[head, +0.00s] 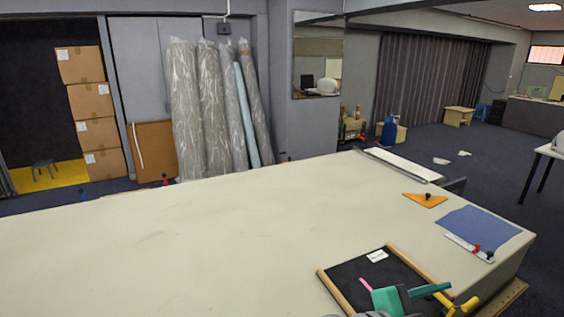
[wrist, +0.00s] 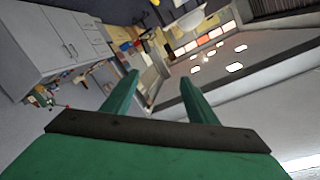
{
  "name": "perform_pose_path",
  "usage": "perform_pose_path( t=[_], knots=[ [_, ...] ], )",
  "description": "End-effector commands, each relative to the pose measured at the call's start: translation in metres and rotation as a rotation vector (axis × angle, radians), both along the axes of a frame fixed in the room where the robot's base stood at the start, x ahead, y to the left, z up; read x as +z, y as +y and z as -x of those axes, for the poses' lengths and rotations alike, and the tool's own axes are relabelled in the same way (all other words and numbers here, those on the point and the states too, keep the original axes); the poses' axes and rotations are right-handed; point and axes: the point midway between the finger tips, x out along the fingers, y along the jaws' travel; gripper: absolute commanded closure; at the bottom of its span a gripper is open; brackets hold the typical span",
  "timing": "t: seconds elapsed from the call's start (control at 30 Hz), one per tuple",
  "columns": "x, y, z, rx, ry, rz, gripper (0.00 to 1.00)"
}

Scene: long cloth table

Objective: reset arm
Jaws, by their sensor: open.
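My gripper (wrist: 159,80) is open, with two teal fingers apart and nothing between them in the wrist view. In the head view its green body and a teal finger (head: 430,289) show at the bottom right, in front of a dark tray. The rest of my gripper there is cut off or hidden. The wrist camera is tilted and looks across the room, not at the table top.
The long cloth table (head: 180,245) is mostly bare. The dark wood-rimmed tray (head: 345,275) holds a white label (head: 377,256). An orange set square (head: 420,200), blue cloth (head: 480,226) and ruler (head: 462,245) lie at the right. Wrapped rolls (head: 205,110) stand behind.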

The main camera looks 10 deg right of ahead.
Motion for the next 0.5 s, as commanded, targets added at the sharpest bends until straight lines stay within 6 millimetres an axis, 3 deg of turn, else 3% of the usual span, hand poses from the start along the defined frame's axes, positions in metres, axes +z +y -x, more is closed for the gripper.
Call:
perform_pose_path(
  t=[0.27,0.5],
  knots=[
    [0.004,0.020,-0.029,0.208,0.184,0.312,0.47],
    [-0.022,0.057,-0.049,0.406,0.336,0.523,0.47]
  ],
)
